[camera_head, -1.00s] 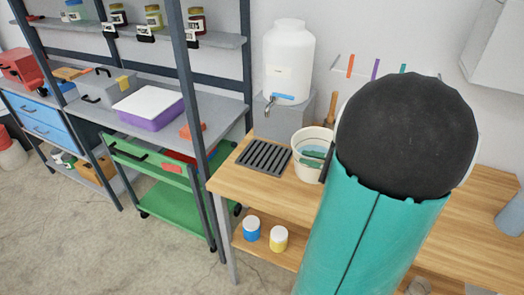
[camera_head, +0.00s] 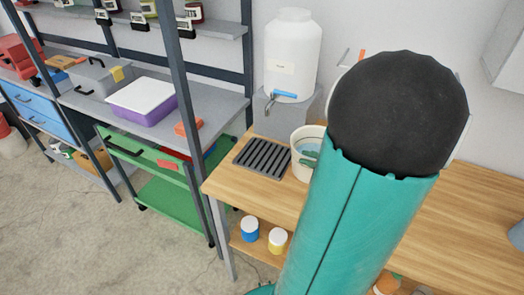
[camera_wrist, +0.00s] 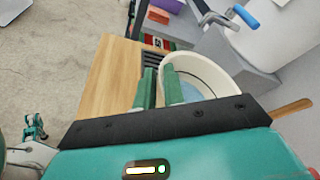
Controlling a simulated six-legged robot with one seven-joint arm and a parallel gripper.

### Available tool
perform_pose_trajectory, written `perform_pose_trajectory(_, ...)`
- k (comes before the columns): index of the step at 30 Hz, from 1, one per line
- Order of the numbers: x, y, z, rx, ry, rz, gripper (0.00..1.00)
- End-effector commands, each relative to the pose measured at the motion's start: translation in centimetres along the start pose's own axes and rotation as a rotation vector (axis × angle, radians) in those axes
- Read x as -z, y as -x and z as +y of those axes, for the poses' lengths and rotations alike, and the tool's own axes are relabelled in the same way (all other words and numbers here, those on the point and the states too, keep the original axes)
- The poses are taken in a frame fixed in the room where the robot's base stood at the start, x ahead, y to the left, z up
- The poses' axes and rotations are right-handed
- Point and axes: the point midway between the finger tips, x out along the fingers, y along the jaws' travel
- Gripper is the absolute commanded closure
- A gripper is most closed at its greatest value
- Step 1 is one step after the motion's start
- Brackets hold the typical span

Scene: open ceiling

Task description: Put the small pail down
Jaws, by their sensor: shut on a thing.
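The small pail (camera_head: 298,170) is cream-coloured, with pale blue in it. In the head view it is on or just above the wooden bench, right of the black slatted grate (camera_head: 263,157); contact with the bench cannot be made out. My arm hides its right side. In the wrist view the pail (camera_wrist: 228,72) is to the right of the fingers and looks upright. My gripper (camera_wrist: 160,84) has two green fingers, shut on the pail's near-left wall, one finger inside and one outside.
A white water container (camera_head: 291,52) with a blue-handled tap stands on a grey block behind the pail. Blue and yellow jars (camera_head: 278,240) stand on the lower shelf. A green cart (camera_head: 165,200) stands left.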

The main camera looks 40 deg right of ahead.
Motion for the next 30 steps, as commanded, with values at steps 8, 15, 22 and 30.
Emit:
perform_pose_trajectory(8, -0.6, -1.6, 0.0, 0.005, 0.001, -0.002, 1.0)
perform_pose_trajectory(15, -1.8, -6.7, -0.8, 0.005, 0.0, -0.002, 1.0)
perform_pose_trajectory(22, -2.8, -11.7, -1.7, 0.003, 0.001, -0.003, 1.0)
perform_pose_trajectory(30, -3.7, -16.5, -2.7, 0.004, 0.0, -0.002, 1.0)
